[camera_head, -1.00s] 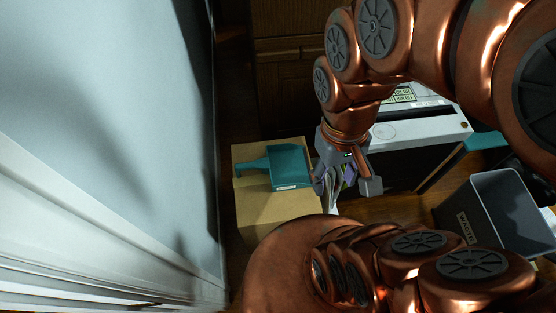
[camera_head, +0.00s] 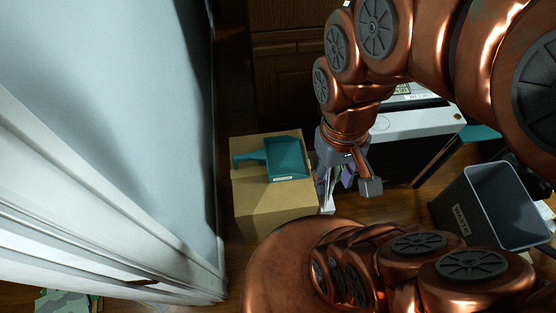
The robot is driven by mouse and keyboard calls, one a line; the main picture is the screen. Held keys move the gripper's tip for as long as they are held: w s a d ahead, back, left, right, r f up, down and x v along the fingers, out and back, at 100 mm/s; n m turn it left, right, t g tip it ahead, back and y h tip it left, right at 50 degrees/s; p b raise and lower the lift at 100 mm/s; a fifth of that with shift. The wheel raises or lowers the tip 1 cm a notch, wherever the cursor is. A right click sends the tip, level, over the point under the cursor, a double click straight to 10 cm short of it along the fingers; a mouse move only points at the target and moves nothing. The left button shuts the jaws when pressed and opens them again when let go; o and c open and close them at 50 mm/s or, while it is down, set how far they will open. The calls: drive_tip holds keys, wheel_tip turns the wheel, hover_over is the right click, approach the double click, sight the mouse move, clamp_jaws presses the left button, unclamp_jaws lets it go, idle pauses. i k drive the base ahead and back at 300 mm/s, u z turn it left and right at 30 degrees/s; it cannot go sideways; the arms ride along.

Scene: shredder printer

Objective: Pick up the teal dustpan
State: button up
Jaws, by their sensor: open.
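The teal dustpan (camera_head: 286,158) lies flat on top of a tan cardboard box (camera_head: 270,205) left of my gripper. Its handle points left and its wide pan lies to the right, with a small white label on the front edge. My gripper (camera_head: 348,200) hangs pointing down just to the right of the box and the dustpan. Its grey fingers are apart, and it does not hold the dustpan. Part of my own arm covers the lower middle of the view.
A dark waste bin (camera_head: 490,215) stands at the right. A white and black machine (camera_head: 415,130) stands behind my gripper. A wooden cabinet (camera_head: 285,75) is at the back, and a pale wall (camera_head: 110,130) closes off the left. Wooden floor shows between box and bin.

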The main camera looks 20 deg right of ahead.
sight(284, 158)
drive_tip(key=k, duration=0.35)
drive_tip(key=u, duration=0.95)
drive_tip(key=i, duration=0.65)
drive_tip(key=z, duration=0.4)
